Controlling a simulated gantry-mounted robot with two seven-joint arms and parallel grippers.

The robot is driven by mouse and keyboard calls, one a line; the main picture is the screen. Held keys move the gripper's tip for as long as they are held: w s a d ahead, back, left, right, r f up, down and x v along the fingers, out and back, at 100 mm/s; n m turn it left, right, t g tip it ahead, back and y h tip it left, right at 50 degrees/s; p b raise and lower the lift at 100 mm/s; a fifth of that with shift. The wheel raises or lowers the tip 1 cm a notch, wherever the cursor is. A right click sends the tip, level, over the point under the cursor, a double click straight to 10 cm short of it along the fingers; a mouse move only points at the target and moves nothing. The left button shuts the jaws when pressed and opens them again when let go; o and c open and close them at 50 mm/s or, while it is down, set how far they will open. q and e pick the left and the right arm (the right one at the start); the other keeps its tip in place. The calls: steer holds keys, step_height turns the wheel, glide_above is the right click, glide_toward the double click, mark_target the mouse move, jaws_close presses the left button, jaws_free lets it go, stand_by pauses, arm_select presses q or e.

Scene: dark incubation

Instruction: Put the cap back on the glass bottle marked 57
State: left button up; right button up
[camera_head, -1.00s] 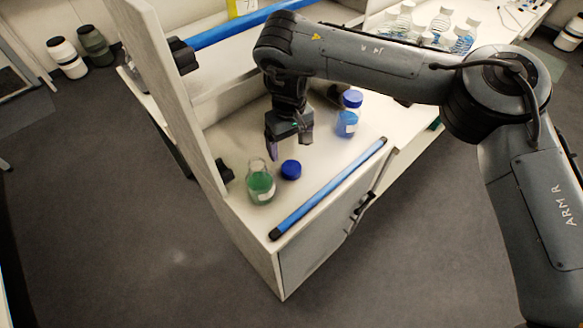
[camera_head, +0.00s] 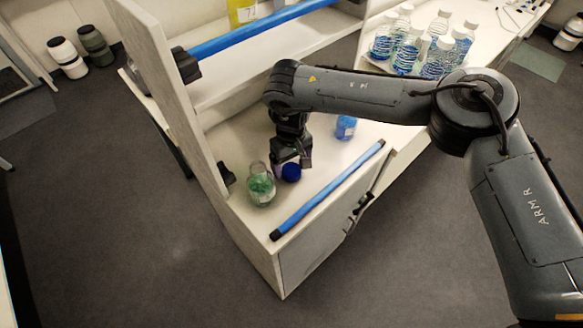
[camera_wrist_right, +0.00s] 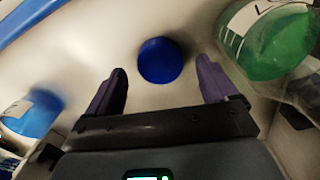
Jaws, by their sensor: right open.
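An uncapped glass bottle of green liquid (camera_head: 261,188) stands on the white bench. It also shows at the upper right of the right wrist view (camera_wrist_right: 270,45); only part of its label shows and I cannot read a 57. A blue cap (camera_head: 291,173) lies on the bench beside it, apart from it. My right gripper (camera_head: 288,168) is low over the cap. In the right wrist view the cap (camera_wrist_right: 160,60) lies between and just beyond the open, empty fingertips (camera_wrist_right: 163,82). My left gripper is not in view.
A bottle of blue liquid (camera_head: 346,127) stands behind my right gripper. A blue rail (camera_head: 328,191) runs along the bench's front edge, and a white upright panel (camera_head: 165,85) stands at the left. Several blue-patterned bottles (camera_head: 410,52) stand at the back right.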

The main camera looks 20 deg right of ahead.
steer(key=shift+f, duration=1.05)
steer(key=c, duration=1.1)
steer(key=shift+r, duration=0.15)
steer(key=shift+r, duration=0.55)
step_height(320, 180, up, 2)
steer(key=shift+r+b, duration=0.15)
steer(key=shift+b, duration=0.65)
steer(key=shift+s+d+r+b, duration=0.3)
steer(key=shift+s+d+r, duration=0.8)
steer(key=shift+d, duration=0.6)
steer(key=shift+s+d+r+b, duration=0.25)
steer(key=shift+s+d+r, duration=0.55)
steer(key=shift+d+r, duration=0.75)
steer(key=shift+s+d+r+b, duration=0.3)
steer(key=shift+s+d+r, duration=0.7)
steer(key=shift+d, duration=0.85)
